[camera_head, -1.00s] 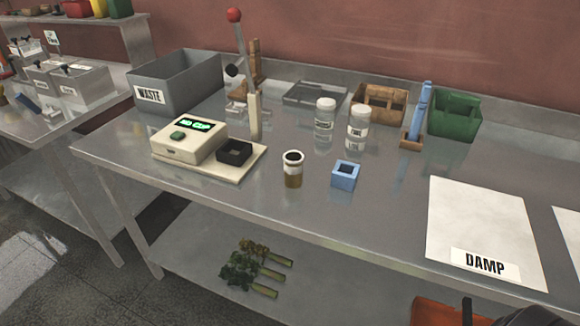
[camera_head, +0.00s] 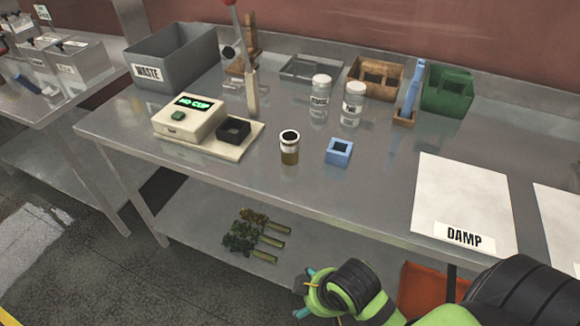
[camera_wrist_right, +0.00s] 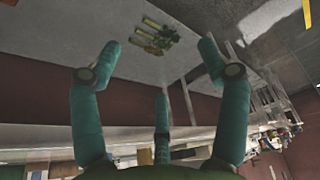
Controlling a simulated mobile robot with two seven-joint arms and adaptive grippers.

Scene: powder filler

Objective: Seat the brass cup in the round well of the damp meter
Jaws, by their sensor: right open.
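The damp meter (camera_head: 188,117) is a cream box on a cream base at the left of the table, its green display reading "NO CUP". A black square block (camera_head: 233,131) with a dark opening stands on the base beside it; I cannot make out a round well. A small brown-and-white cup with a dark open top (camera_head: 289,148), probably the brass cup, stands upright on the table right of the meter. My right gripper (camera_head: 308,291) is low in front of the table, apart from the cup. In the right wrist view its teal fingers (camera_wrist_right: 160,50) are spread and empty. My left gripper is out of view.
A blue square block (camera_head: 339,152) stands right of the cup. Two white-lidded jars (camera_head: 320,97) (camera_head: 352,103) stand behind. A grey waste bin (camera_head: 172,62) is back left, and a white "DAMP" sheet (camera_head: 465,195) lies at right. Greenish-brown bundles (camera_head: 257,240) lie on the lower shelf.

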